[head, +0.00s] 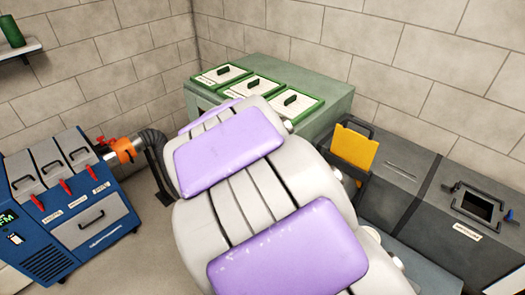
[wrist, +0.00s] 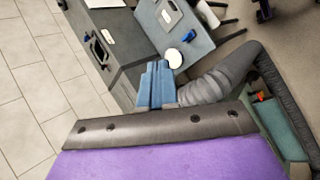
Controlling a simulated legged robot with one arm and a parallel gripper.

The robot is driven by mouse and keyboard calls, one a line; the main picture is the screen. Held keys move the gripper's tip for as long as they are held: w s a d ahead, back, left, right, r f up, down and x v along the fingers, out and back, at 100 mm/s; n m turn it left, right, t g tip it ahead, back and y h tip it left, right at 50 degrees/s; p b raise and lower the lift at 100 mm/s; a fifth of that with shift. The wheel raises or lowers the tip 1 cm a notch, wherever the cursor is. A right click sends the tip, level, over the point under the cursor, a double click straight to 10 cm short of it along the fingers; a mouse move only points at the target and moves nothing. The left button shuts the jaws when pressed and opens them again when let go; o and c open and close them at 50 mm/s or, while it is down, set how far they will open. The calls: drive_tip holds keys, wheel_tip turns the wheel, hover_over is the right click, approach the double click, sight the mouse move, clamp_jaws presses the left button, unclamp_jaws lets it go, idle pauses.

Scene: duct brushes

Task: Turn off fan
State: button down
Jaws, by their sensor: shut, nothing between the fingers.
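The blue machine (head: 65,205) stands at the left in the head view. It has a lit green display (head: 7,217) and a small white switch-like part (head: 15,238) below it; its setting is too small to tell. Red levers (head: 65,187) sit on its front beside grey panels. A grey duct (head: 150,142) with an orange clamp (head: 122,150) joins its right side. In the head view my purple and white arm fills the middle and hides the gripper.
A green cabinet (head: 335,100) with white lidded panels stands at the back. Dark grey boxes (head: 440,195) and a yellow plate (head: 353,148) are at the right. The wrist view shows a bluish table (wrist: 190,45). Some floor is free between machine and arm.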

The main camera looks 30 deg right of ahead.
drive_tip(key=w+d+f+n+h+b, duration=0.1)
drive_tip(key=w+d+h, duration=0.3)
drive_tip(key=w, duration=0.6)
drive_tip(key=w+d+f+h, duration=0.1)
drive_tip(key=w+d+h, duration=0.1)
drive_tip(key=w+h, duration=0.55)
drive_tip(key=w+a+f+n+t, duration=0.3)
drive_tip(key=w+a+f+t, duration=0.2)
drive_tip(key=w+f, duration=0.3)
drive_tip(key=w+a+f+n+t+b, duration=0.1)
drive_tip(key=w+a+f+n+t, duration=0.2)
drive_tip(key=w+a+f+t, duration=0.3)
drive_tip(key=w+f, duration=0.2)
drive_tip(key=w, duration=0.1)
drive_tip(key=shift+w+a+n+t, duration=0.25)
drive_tip(key=shift+w+n+t, duration=0.05)
drive_tip(key=shift+d, duration=0.1)
drive_tip(key=b+x, duration=0.3)
drive_tip(key=x, duration=1.1)
